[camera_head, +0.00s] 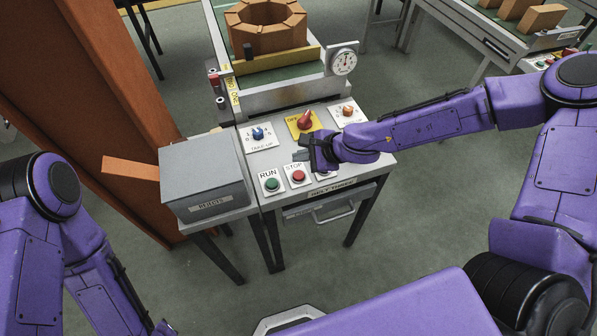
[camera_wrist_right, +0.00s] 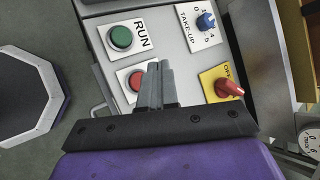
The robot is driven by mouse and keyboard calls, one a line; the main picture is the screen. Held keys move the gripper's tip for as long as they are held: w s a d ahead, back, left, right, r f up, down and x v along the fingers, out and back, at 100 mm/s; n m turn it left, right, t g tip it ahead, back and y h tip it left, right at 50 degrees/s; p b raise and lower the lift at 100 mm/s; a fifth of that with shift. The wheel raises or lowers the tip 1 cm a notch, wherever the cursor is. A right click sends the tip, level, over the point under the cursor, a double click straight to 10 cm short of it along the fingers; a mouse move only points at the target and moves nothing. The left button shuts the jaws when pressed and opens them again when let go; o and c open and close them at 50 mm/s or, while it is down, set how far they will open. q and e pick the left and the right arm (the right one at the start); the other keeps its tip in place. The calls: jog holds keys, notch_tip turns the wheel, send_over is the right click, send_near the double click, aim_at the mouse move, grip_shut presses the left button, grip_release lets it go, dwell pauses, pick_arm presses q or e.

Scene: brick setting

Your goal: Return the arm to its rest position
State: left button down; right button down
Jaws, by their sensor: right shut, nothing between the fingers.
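My right arm (camera_head: 430,128) reaches in from the right over the control panel (camera_head: 245,161). My right gripper (camera_head: 303,155) is shut and empty above the panel, by the red STOP button (camera_head: 298,176). In the right wrist view its closed fingers (camera_wrist_right: 155,85) cover part of the STOP button (camera_wrist_right: 137,79). I cannot tell whether they touch the panel. My left arm (camera_head: 60,230) shows at the left edge, its gripper out of the picture.
The panel bears a green RUN button (camera_head: 271,185), a blue TAKE-UP knob (camera_head: 258,133) and a red knob (camera_head: 305,120) on yellow. A conveyor with a brick ring (camera_head: 268,30) and a dial gauge (camera_head: 342,62) lies behind.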

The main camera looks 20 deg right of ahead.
dwell(0.5)
jog(key=s+f, duration=0.2)
jog(key=s+f+n+g+h, duration=0.1)
jog(key=s+f, duration=0.1)
jog(key=f, duration=0.1)
jog(key=s+f+h, duration=0.1)
jog(key=s+f, duration=0.1)
jog(key=shift+s+d+f+n+g, duration=0.1)
jog(key=shift+d+f+n+g, duration=0.2)
jog(key=shift+d+g, duration=0.1)
jog(key=s+d+f+n+g+h, duration=0.2)
jog(key=s+d+f+n+h, duration=0.15)
jog(key=s+f, duration=0.5)
jog(key=s+d+f+n+h, duration=0.2)
jog(key=s+d+n+h, duration=0.35)
jog(key=s+d, duration=0.7)
jog(key=shift+n+y, duration=0.4)
jog(key=shift+y, duration=0.2)
jog(key=f+b, duration=0.1)
jog(key=a+f+b, duration=0.1)
jog(key=f+b, duration=0.1)
jog(key=s+a+f+b, duration=0.1)
jog(key=b, duration=0.1)
jog(key=shift+s+f, duration=0.1)
jog(key=shift+f, duration=0.3)
jog(key=shift+s, duration=0.1)
